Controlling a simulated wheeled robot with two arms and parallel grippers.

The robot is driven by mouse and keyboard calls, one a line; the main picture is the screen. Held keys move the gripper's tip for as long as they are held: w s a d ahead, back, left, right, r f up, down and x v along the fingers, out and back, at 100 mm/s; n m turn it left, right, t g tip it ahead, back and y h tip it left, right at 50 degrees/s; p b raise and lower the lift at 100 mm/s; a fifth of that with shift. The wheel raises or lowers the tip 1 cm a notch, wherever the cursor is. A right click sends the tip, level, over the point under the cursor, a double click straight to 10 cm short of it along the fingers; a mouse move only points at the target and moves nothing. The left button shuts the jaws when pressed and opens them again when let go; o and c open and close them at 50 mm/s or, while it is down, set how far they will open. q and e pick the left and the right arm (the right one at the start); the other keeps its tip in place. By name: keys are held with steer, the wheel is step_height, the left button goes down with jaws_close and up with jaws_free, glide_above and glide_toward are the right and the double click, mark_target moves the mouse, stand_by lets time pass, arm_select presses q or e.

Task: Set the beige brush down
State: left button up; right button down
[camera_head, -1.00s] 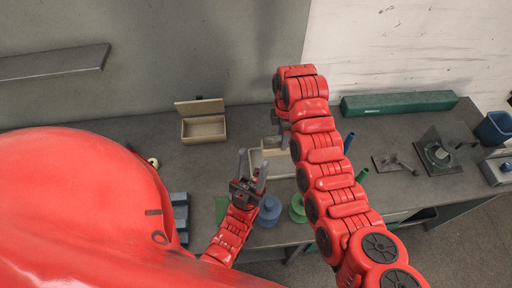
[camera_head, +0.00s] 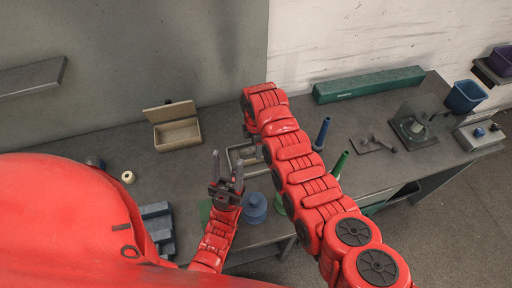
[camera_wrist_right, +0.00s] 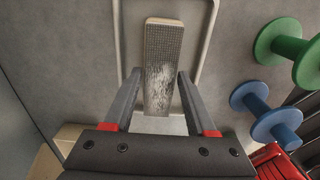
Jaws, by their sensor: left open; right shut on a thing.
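The beige brush (camera_wrist_right: 160,65) shows in the right wrist view, its bristle face toward the camera. My right gripper (camera_wrist_right: 158,84) is shut on it, with one finger along each side. The brush is over a pale-rimmed tray (camera_wrist_right: 207,40); I cannot tell whether it touches the tray. In the head view the tray (camera_head: 231,155) is partly covered by my arms, and the brush and right fingertips are hidden behind my right arm. My left gripper (camera_head: 227,164) is open and empty in front of the tray.
A blue spool (camera_head: 255,208) stands near the bench's front edge. A blue cone (camera_head: 322,133) and a green cone (camera_head: 341,163) stand right of my right arm. An open wooden box (camera_head: 177,134) is at the back left. A long green box (camera_head: 368,84) lies along the wall.

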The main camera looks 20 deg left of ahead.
steer(key=c, duration=0.7)
jaws_free()
steer(key=shift+f, duration=0.1)
steer(key=o, duration=0.5)
steer(key=shift+r, duration=0.3)
step_height(320, 180, up, 12)
steer(key=p, duration=0.3)
steer(key=shift+s+f, duration=0.1)
steer(key=shift+f, duration=0.05)
